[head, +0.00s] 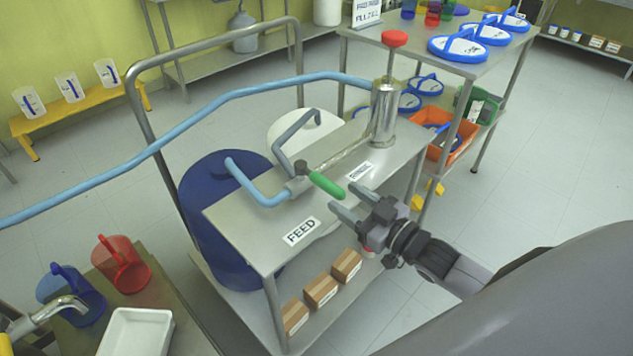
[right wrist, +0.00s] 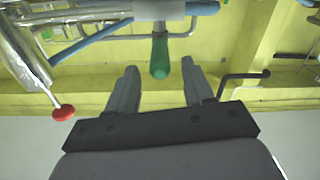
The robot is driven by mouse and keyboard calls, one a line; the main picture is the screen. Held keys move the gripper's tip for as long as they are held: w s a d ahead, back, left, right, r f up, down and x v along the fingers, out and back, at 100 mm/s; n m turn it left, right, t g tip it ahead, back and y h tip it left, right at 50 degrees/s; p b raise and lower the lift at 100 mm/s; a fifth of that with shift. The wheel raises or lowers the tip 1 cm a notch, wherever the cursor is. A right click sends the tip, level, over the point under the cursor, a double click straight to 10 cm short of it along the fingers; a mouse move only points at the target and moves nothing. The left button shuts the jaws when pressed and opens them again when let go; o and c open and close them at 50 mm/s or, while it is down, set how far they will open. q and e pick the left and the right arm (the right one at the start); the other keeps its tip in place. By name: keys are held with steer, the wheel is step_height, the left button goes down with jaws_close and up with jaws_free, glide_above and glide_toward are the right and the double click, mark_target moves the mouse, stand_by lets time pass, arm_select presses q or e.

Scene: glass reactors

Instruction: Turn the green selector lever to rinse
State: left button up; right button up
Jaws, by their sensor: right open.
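The green selector lever (head: 326,184) sits on the valve body on top of a steel cart and points toward the lower right in the head view, between the FEED label (head: 301,231) and the RINSE label (head: 360,171). My right gripper (head: 349,201) is open just right of the lever's tip. In the right wrist view the lever (right wrist: 160,57) hangs between the two fingers of the right gripper (right wrist: 156,75), its tip near fingertip level, and no contact shows. My left gripper is not in view.
A steel cylinder (head: 383,113) with a red knob (head: 394,39) stands on the cart's far end. Another table with jugs (head: 121,266) is at lower left.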

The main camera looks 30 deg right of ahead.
mark_target(317, 178)
steer(key=shift+x, duration=3.4)
jaws_close()
